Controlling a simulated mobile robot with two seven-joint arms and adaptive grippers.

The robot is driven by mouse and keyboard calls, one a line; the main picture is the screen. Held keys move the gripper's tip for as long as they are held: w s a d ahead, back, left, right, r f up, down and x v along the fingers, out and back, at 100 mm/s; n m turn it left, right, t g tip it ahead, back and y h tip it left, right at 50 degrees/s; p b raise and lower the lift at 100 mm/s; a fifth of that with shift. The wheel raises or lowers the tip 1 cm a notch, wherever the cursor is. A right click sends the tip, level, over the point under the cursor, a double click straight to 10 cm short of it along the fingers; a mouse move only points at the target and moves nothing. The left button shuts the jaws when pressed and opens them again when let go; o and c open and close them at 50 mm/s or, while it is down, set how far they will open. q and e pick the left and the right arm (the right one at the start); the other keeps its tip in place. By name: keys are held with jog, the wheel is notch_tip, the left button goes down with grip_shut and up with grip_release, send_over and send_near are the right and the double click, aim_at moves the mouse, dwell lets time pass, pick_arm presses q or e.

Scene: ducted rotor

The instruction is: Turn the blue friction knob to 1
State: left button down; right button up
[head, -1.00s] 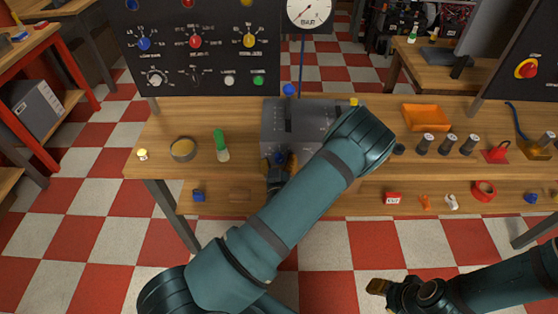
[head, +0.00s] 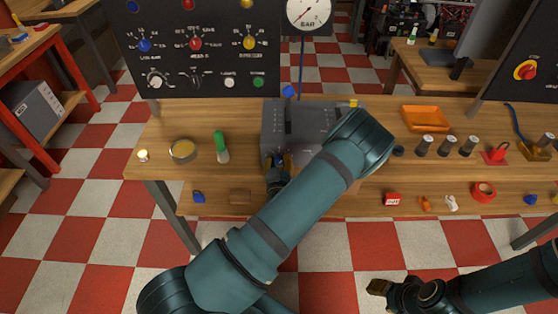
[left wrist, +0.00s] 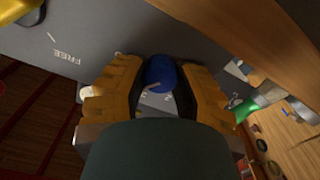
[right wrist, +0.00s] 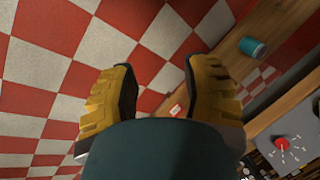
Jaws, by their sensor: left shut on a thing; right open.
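The blue friction knob (left wrist: 160,73) is on the front of the grey box (head: 316,120). In the left wrist view it sits between the two yellow fingers of my left gripper (left wrist: 160,82), which is shut on it. A pale pointer line shows on the knob. The scale marks beside it are partly hidden and I cannot read the setting for certain. In the head view my left gripper (head: 279,166) is at the box's lower front, and my arm covers part of the box. My right gripper (right wrist: 160,85) is open and empty, at the lower right of the head view (head: 378,287).
The bench (head: 370,115) holds a green-topped bottle (head: 222,147), a round dish (head: 183,150), an orange tray (head: 426,118) and several dark cylinders to the right. A black control panel (head: 200,60) stands behind. Small items lie along the lower shelf.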

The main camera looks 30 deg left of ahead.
pick_arm(q)
jog(key=n+p, duration=0.3)
jog(key=shift+r, duration=0.2)
jog(key=n+p, duration=0.3)
jog(key=n, duration=0.2)
jog(key=shift+a, duration=0.1)
jog(key=n+p, duration=0.3)
jog(key=n, duration=0.2)
jog(key=shift+f+n, duration=0.1)
jog(key=shift+n, duration=0.2)
jog(key=n+p, duration=0.2)
jog(key=n, duration=0.3)
jog(key=shift+f, duration=0.1)
jog(key=n+p, duration=0.1)
jog(key=n, duration=0.3)
jog(key=shift+f+p, duration=0.1)
jog(key=shift+p, duration=0.2)
pick_arm(e)
notch_tip(320, 180, up, 14)
jog(key=w, duration=0.1)
jog(key=shift+w+d+t, duration=0.3)
jog(key=shift+w+d, duration=0.05)
jog(key=shift+d, duration=0.05)
pick_arm(q)
jog(key=shift+n, duration=0.5)
jog(key=c, duration=0.7)
grip_release()
jog(key=shift+f, duration=0.1)
